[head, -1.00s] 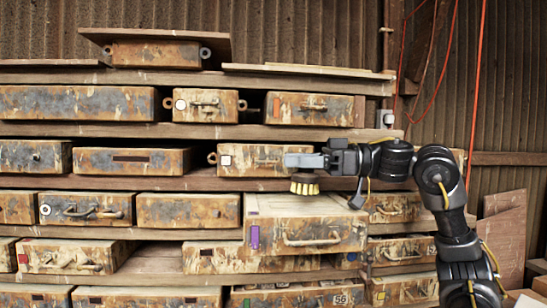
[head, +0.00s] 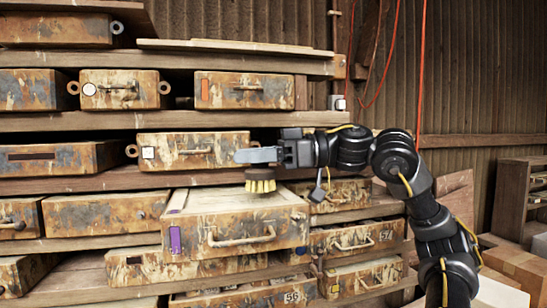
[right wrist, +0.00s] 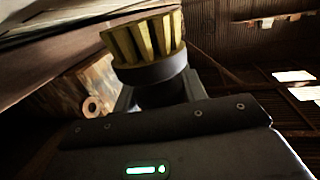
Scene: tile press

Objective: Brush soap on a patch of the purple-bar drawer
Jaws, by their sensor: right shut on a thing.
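The purple-bar drawer (head: 262,240) is a worn cream and rust drawer that sticks out of the rack, with a purple bar at the left of its front and a curved handle. Its pale top is exposed. My right gripper (head: 262,156) is shut on a round brush (head: 260,182) with yellow bristles pointing down, over the back part of the drawer's top. I cannot tell whether the bristles touch it. The brush also fills the upper middle of the right wrist view (right wrist: 145,45). My left gripper is not in view.
Other rusty drawers sit on wooden shelves around it, such as the white-square drawer (head: 193,151) just above and behind. Red cords (head: 422,60) hang at the right. Cardboard boxes (head: 510,265) stand at the lower right.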

